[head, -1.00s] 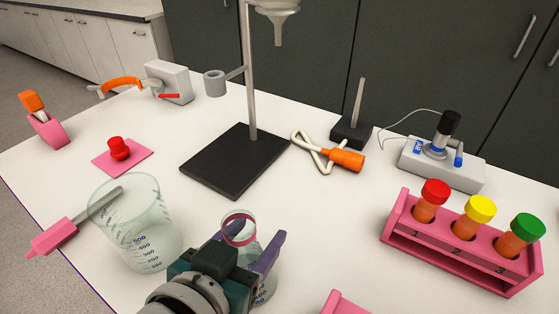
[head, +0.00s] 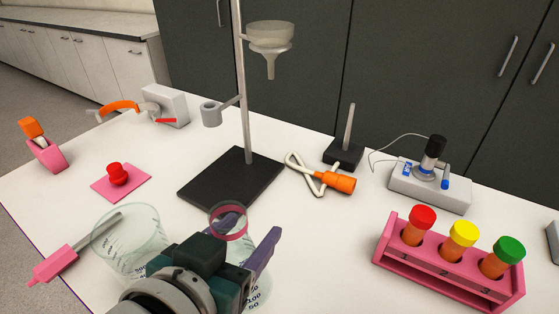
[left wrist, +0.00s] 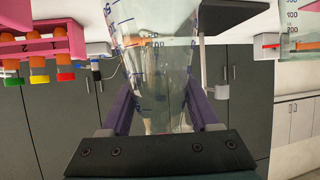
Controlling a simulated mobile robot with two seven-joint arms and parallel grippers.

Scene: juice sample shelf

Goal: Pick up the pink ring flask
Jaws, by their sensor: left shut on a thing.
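The flask with the pink ring (head: 229,236) is clear glass with printed volume marks. In the head view it is at lower centre, partly hidden behind my left gripper (head: 248,240). The purple fingers of that gripper are shut on the flask, one on each side. The left wrist view shows the clear flask (left wrist: 155,45) between the two fingers (left wrist: 165,112). The flask's base is hidden, so its clearance from the table cannot be read directly. My right gripper is not in view.
A large beaker (head: 130,240) with a pink-handled tool stands close left of my gripper. The black stand base (head: 230,178) is just behind. A pink rack (head: 440,272) with three capped tubes is at right. A red button (head: 117,173) on a pink pad is at left.

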